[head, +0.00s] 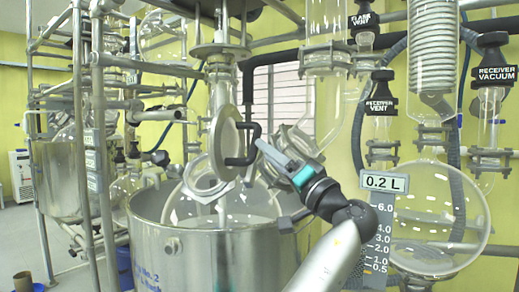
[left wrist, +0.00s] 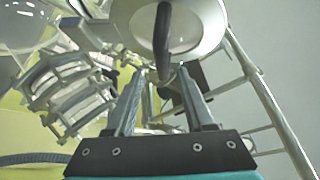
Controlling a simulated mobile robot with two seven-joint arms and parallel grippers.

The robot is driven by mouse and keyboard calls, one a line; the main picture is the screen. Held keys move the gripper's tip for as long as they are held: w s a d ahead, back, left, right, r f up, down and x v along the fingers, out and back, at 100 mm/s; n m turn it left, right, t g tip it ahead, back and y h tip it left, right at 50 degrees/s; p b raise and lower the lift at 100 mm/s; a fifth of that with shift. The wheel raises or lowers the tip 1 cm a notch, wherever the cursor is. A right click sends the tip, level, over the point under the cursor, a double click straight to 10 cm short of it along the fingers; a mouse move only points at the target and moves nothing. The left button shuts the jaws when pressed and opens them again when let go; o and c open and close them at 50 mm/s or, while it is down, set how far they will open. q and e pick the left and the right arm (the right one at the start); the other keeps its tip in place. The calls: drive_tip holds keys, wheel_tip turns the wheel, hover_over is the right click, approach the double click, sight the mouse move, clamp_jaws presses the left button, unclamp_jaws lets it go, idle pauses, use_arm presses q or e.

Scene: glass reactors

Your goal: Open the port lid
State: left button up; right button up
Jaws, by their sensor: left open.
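The port lid (head: 226,143) is a pale round disc seen at an angle in the head view, beside the glass neck above the steel vessel. A dark bent handle (head: 250,142) sticks out from its right side. My left gripper (head: 262,147) is open, with its fingertips close to the handle. In the left wrist view the lid (left wrist: 205,22) is at the top, with the dark handle (left wrist: 162,35) reaching down toward the gap between my fingertips (left wrist: 163,80). I cannot tell whether the fingers touch the handle, or whether the lid is seated on its port. My right gripper is not in view.
The steel vessel (head: 185,262) with a glass vessel inside stands below the lid. A metal frame (head: 92,150) is at the left. A round glass flask (head: 435,218) and a 0.2 L scale (head: 381,225) are close on the right. Glass flanges (head: 290,152) sit beside my gripper.

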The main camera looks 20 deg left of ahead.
use_arm(q)
drive_tip(key=v, duration=1)
drive_tip(key=shift+s+d+b, duration=0.2)
drive_tip(key=shift+d+b, duration=0.05)
drive_tip(key=shift+b, duration=0.15)
drive_tip(key=shift+f, duration=0.2)
